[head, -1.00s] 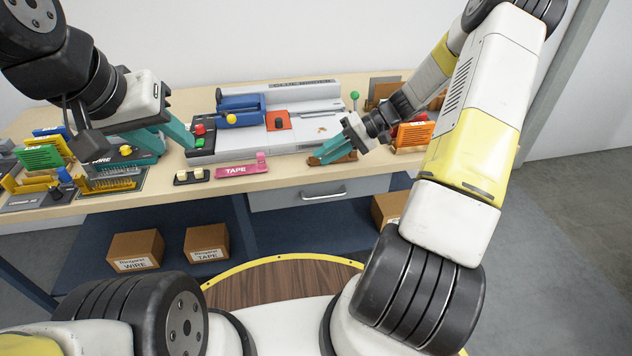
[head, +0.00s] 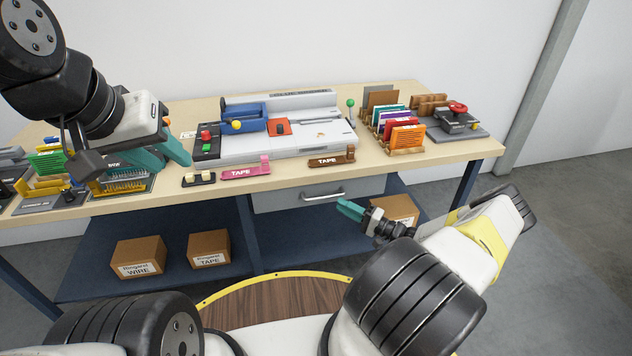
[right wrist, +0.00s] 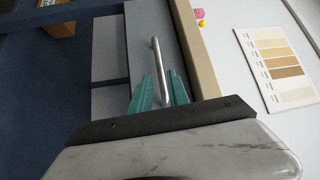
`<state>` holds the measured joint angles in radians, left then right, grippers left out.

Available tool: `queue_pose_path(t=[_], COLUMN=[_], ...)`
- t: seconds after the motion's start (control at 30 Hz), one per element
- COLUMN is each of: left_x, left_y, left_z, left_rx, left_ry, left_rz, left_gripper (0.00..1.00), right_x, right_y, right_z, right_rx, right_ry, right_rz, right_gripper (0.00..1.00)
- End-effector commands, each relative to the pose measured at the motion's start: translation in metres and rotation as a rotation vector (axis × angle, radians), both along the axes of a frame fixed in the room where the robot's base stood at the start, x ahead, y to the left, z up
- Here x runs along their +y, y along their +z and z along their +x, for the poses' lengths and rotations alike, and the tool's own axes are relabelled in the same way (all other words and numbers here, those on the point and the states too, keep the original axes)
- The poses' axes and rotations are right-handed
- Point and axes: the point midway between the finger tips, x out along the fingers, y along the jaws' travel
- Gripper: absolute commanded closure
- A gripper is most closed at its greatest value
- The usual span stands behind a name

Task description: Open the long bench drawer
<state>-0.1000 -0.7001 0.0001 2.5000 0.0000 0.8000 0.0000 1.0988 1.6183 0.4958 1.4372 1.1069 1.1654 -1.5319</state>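The bench drawer (head: 280,200) is a grey front under the worktop, and it looks closed. My right gripper (head: 348,209) is in front of the drawer, just right of the handle. In the right wrist view its teal fingers (right wrist: 161,84) are apart, and the handle (right wrist: 162,68) lies lengthwise between them in the picture. Contact cannot be seen. My left gripper (head: 172,160) hangs over the left part of the bench, its teal fingers apart and holding nothing visible.
The worktop (head: 430,155) overhangs the drawer. A brown TAPE holder (head: 330,160) and a pink one (head: 243,173) lie near its front edge. A grey machine (head: 310,135) stands behind. Cartons (head: 209,248) sit on the blue lower shelf (head: 190,275). The floor at right is clear.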

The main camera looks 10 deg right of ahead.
Motion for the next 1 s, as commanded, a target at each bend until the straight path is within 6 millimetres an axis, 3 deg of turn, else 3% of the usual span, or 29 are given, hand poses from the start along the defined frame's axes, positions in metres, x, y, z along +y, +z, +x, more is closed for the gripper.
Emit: queue_pose_path(t=[0.5,0.87,0.97,1.0], left_x=[0.0,0.0,0.0,0.0], left_y=[0.0,0.0,0.0,0.0], left_z=[0.0,0.0,0.0,0.0], left_rx=[0.0,0.0,0.0,0.0], left_ry=[0.0,0.0,0.0,0.0], left_rz=[0.0,0.0,0.0,0.0], left_gripper=[0.64,0.64,0.64,0.64], right_x=[0.052,0.056,0.056,0.056], right_y=[0.009,0.01,0.01,0.01], right_z=[0.046,0.051,0.051,0.051], right_rx=[0.001,0.001,0.001,0.001], right_ry=[0.003,0.002,0.002,0.002], right_rz=[-0.001,-0.001,-0.001,-0.001], right_gripper=[0.78,0.78,0.98,1.0])
